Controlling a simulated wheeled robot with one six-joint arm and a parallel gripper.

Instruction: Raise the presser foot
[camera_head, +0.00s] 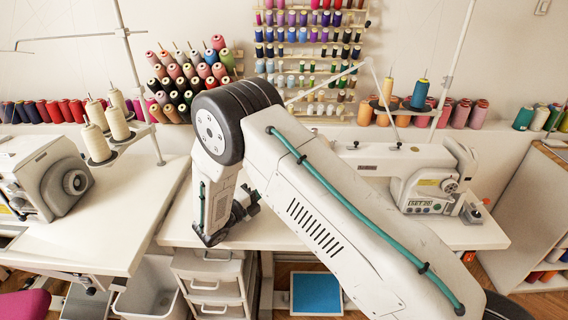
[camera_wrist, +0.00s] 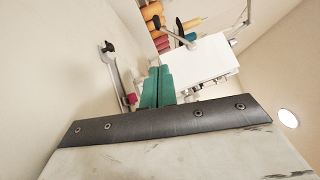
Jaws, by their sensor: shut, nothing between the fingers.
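The white sewing machine (camera_head: 405,178) stands on the right-hand table, its left part behind my arm. Its presser foot is hidden in the head view. In the wrist view my gripper (camera_wrist: 157,75) shows as two green fingers side by side, shut and empty. A grey metal lever-like part (camera_wrist: 116,78) with a dark rounded end lies to their left, apart from them, against a pale surface. I cannot tell for sure whether it is the presser foot lever. The fingertips do not show clearly in the head view.
A second machine (camera_head: 50,178) stands on the left-hand table (camera_head: 115,225). Thread cones (camera_head: 110,120) on a thin stand rise near that table's back edge. Spool racks (camera_head: 305,50) hang on the wall. Drawers (camera_head: 210,290) and a blue-topped item (camera_head: 316,293) are below. The right table's front left is bare.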

